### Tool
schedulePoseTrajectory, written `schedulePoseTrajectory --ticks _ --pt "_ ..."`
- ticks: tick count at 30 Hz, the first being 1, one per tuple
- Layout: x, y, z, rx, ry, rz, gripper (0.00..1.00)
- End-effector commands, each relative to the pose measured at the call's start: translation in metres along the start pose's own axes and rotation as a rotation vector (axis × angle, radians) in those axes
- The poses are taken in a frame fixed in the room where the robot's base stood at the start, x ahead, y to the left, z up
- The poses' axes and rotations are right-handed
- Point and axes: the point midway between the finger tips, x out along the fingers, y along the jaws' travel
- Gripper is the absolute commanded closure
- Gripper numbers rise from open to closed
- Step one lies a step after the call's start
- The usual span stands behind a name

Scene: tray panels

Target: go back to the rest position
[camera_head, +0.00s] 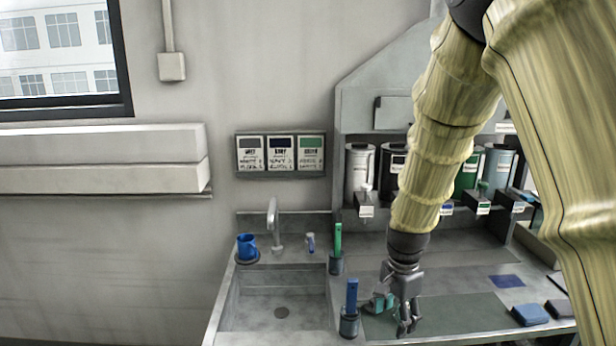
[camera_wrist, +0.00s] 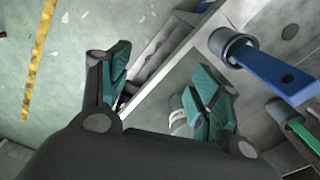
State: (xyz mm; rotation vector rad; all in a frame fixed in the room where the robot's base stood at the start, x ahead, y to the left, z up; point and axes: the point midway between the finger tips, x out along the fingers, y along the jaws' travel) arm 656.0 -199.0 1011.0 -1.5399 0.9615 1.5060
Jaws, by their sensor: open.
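My gripper (camera_head: 394,312) hangs low over the front part of the counter, to the right of the blue-handled tool (camera_head: 352,294) in its dark holder. In the wrist view my gripper (camera_wrist: 160,88) has its two teal-padded fingers spread apart, with nothing held between them. A small pale round thing (camera_wrist: 178,122) shows beyond the right finger, partly hidden; I cannot tell what it is. My arm reaches down from the upper right of the head view.
A sink (camera_head: 275,300) with a tap (camera_head: 273,222) and blue mug (camera_head: 247,246) is at left. A green-handled tool (camera_head: 338,240) stands behind the blue one. Dispensers (camera_head: 360,168) line the back. Blue pads (camera_head: 530,314) lie at right. The wrist view shows open floor (camera_wrist: 75,60).

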Motion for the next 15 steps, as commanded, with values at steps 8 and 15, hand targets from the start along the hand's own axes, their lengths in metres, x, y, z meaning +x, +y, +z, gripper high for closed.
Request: schedulePoseTrajectory --ticks 8,15 --pt "0.044 0.008 0.005 -0.085 0.007 0.012 0.37" --pt "0.094 0.035 0.008 -0.182 0.018 0.021 0.37"
